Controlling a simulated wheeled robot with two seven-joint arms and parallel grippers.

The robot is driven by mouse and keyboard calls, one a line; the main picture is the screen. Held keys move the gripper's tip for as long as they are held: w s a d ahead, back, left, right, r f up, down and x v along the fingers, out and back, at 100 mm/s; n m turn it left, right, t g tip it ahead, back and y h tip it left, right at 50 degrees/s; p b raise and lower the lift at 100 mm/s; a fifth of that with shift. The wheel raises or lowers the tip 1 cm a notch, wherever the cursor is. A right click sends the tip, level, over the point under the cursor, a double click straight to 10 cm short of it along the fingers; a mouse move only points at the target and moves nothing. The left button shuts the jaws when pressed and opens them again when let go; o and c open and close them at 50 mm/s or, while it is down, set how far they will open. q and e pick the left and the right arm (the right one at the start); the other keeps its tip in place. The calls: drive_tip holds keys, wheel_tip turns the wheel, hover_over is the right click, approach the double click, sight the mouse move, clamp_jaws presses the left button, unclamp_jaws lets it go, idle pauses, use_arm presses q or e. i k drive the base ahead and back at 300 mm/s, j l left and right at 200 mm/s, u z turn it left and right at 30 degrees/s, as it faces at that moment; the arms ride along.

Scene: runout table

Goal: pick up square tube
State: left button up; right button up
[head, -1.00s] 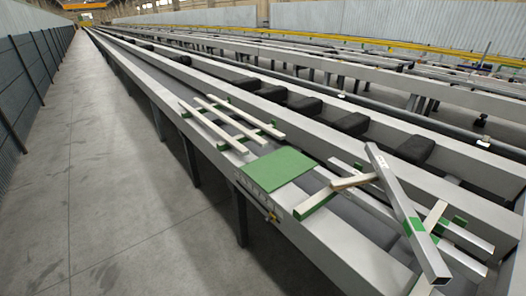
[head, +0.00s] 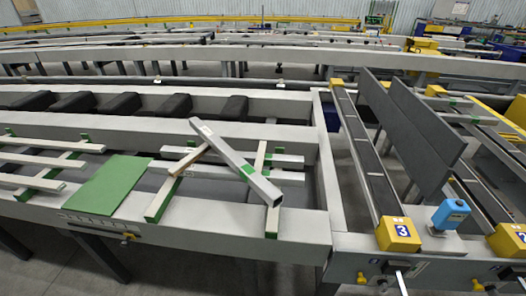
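A grey square tube (head: 225,151) with a green band near its near end lies diagonally across the runout table (head: 225,215). Its near end is open and dark inside. It rests over other pale tubes (head: 288,161) and over wooden bearers with green ends (head: 170,185). Its far left end appears raised above the table surface. Neither of my grippers shows in the head view.
A green mat (head: 112,186) lies left of the tube, with several pale bars (head: 32,160) on bearers beyond it. Black blocks (head: 176,106) line the rear rail.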

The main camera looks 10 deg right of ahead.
sight(271, 194)
drive_tip(key=i+j+z, duration=0.1)
drive_tip(key=j+z, duration=0.6)
drive_tip(key=j, duration=0.2)
drive_tip(key=j+z, duration=0.35)
drive_tip(key=j, duration=0.15)
drive_tip(key=i, duration=0.05)
